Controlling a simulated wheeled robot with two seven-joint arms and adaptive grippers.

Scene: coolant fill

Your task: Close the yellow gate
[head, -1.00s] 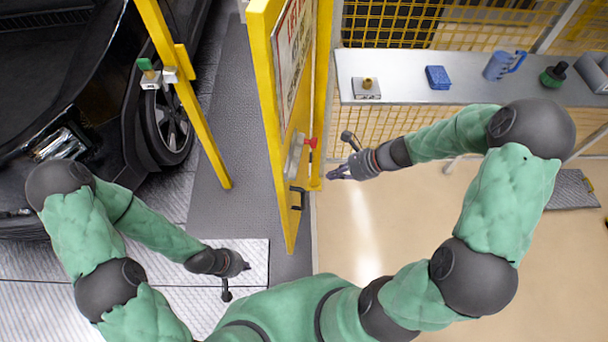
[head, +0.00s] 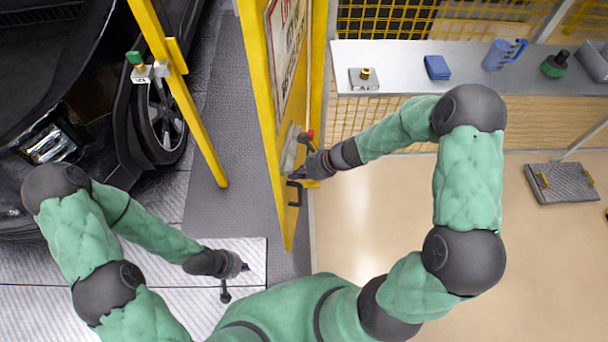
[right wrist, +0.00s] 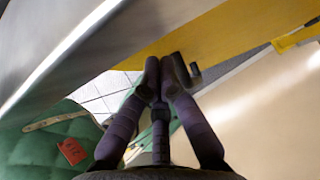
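The yellow gate (head: 262,90) stands swung out toward me, seen nearly edge-on in the head view, with a sign on its panel. A black handle (head: 294,193) is near its lower end. My right gripper (head: 299,174) is at the gate, right beside the handle. In the right wrist view its fingertips (right wrist: 162,75) are together, in front of the yellow panel (right wrist: 220,38). A dark piece, likely the handle (right wrist: 194,70), shows just right of them; I cannot tell whether they touch it. My left gripper (head: 243,267) hangs low over the floor, away from the gate; its fingers are too small to judge.
A yellow post (head: 180,95) with a green-topped fitting stands left of the gate, before a black car (head: 60,90). A grey shelf (head: 405,62) at the back right holds a blue box (head: 437,67) and a blue jug (head: 503,54).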

